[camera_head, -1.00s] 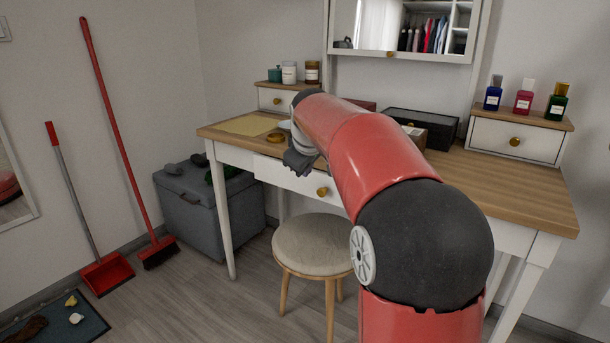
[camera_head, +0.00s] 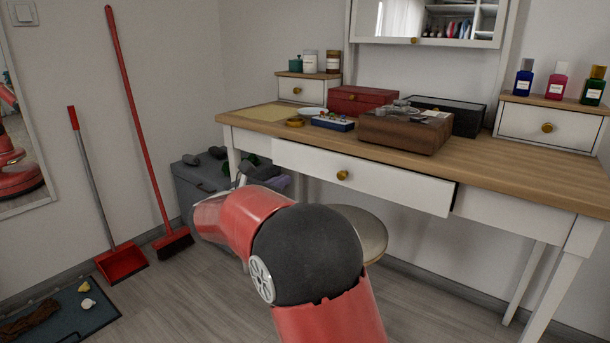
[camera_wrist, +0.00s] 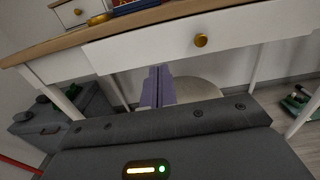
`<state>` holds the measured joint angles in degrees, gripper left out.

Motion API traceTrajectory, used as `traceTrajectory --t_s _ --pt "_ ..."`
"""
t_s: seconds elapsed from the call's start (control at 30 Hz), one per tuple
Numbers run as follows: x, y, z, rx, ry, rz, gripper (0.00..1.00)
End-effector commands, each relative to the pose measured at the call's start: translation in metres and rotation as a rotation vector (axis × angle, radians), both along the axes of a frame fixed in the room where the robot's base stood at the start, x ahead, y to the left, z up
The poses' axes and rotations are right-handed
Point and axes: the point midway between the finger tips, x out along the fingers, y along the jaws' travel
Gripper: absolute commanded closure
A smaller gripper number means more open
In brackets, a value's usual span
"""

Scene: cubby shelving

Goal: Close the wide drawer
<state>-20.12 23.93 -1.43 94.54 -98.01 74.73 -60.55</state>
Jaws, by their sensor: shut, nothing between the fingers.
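The wide drawer (camera_head: 360,178) is the white front with a gold knob (camera_head: 342,175) under the desk top. In the head view its front stands a little proud of the desk frame, with its right end showing, so it is slightly open. The wrist view shows the drawer front (camera_wrist: 150,44) and knob (camera_wrist: 201,40) above my gripper. My gripper (camera_wrist: 157,70) has lilac fingers that are shut and empty, below the drawer's lower edge in that picture. Contact with the drawer cannot be told. In the head view my arm hides most of the gripper.
A round stool (camera_head: 362,228) stands under the desk, partly behind my arm. A grey bin (camera_head: 193,180) is at the desk's left. The desk top (camera_head: 480,165) holds a wooden box (camera_head: 405,130) and a red box (camera_head: 362,99). A broom and dustpan lean at the left wall.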

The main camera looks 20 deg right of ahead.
Motion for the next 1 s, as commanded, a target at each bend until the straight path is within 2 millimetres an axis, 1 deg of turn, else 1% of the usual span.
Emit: traceTrajectory --t_s 0.17,0.4,0.6,0.8,1.0 --pt "0.014 -0.022 0.0 0.0 -0.001 -0.005 1.0" --pt "0.045 -0.065 0.0 0.002 -0.001 -0.006 1.0" --pt "0.066 -0.094 0.0 0.003 -0.001 -0.005 1.0" --pt "0.078 -0.109 0.001 0.004 -0.002 -0.002 1.0" --pt "0.08 -0.112 0.001 0.003 -0.001 -0.002 1.0"
